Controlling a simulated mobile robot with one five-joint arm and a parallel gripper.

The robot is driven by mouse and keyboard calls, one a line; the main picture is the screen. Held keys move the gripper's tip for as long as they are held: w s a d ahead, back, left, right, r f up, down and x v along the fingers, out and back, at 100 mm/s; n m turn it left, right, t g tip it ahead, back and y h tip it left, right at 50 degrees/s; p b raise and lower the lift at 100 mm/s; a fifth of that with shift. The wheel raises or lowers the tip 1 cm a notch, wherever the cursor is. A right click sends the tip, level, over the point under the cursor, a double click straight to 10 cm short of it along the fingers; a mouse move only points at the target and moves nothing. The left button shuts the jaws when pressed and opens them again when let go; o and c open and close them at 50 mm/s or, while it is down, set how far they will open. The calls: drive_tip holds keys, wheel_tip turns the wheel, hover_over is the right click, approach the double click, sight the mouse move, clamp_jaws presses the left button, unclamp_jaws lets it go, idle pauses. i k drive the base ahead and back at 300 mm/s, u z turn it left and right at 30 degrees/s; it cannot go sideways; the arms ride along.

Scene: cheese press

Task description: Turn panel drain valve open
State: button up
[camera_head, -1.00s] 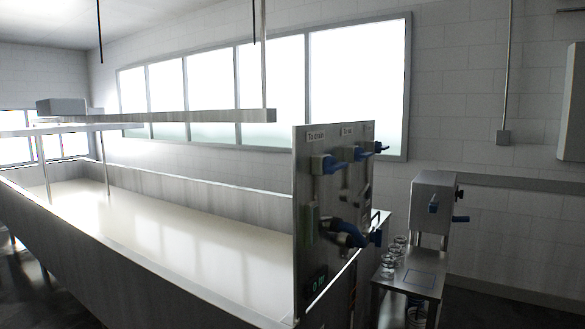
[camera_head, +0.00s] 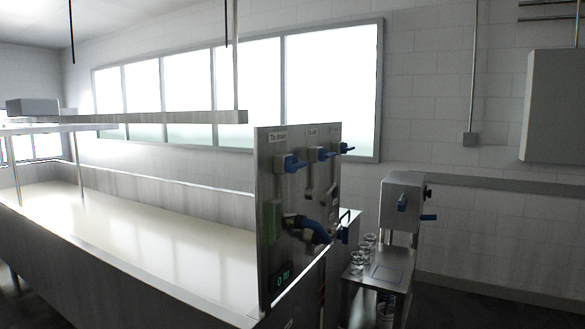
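The upright metal panel (camera_head: 270,180) stands at the right end of the long vat, seen at an angle. The drain valve (camera_head: 291,163) has a blue handle, just below the label "To drain" (camera_head: 278,137) at the panel's upper left. Two more blue-handled valves sit to its right, the middle one (camera_head: 321,154) and the far one (camera_head: 346,148). A thick blue curved handle or hose (camera_head: 314,230) shows lower on the panel. My gripper is not in view.
The long vat (camera_head: 120,268) of pale liquid fills the left. A small metal stand (camera_head: 385,262) with glass jars (camera_head: 357,262) and a boxy unit (camera_head: 400,200) is right of the panel. A green-lit display (camera_head: 283,277) is low on the panel. Floor shows at lower right.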

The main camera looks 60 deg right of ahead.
sight(291, 165)
drive_tip(key=u, duration=0.05)
drive_tip(key=k, duration=1.5)
drive_tip(key=z, duration=0.45)
drive_tip(key=i, duration=0.85)
